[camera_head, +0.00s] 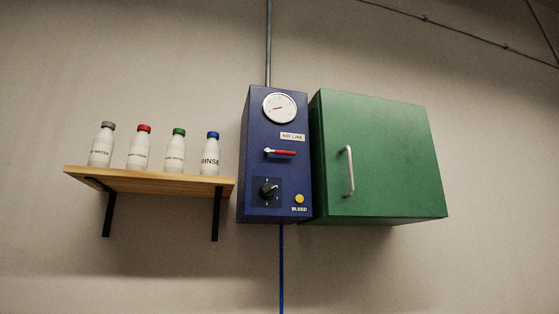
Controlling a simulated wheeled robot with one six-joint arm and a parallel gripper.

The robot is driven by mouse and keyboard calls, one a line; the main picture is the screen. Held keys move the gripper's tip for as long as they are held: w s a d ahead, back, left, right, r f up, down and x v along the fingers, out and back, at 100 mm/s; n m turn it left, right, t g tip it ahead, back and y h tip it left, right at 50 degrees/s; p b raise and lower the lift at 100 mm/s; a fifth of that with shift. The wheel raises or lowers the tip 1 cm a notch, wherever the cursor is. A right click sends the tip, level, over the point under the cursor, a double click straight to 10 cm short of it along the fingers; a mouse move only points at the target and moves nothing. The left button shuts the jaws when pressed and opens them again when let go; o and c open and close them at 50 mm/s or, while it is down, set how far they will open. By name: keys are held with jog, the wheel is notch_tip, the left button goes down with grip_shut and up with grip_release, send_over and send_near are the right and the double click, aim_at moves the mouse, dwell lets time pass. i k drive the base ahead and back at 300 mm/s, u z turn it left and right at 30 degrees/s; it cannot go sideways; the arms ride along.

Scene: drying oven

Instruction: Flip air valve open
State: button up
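The air valve is a lever with a red handle (283,153) on the front of a blue wall box (246,150). The lever lies about horizontal, its red grip reaching to the right from a pale pivot end. It sits just below a white "AIR LINE" label (292,137). A round white gauge (280,108) is above it. A black knob (268,189) and a yellow button (299,199) marked "BLEED" are below it. My gripper is not in this view, and nothing covers the lever.
A green cabinet (390,150) with a vertical metal handle (348,171) hangs close at the right of the box. A wooden shelf (150,182) with several white bottles is at the left. A pipe (268,45) runs up and a blue hose (281,270) down.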

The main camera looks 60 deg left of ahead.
aim_at(267, 151)
jog(key=u, duration=0.55)
jog(key=i, duration=0.95)
jog(key=u, duration=0.8)
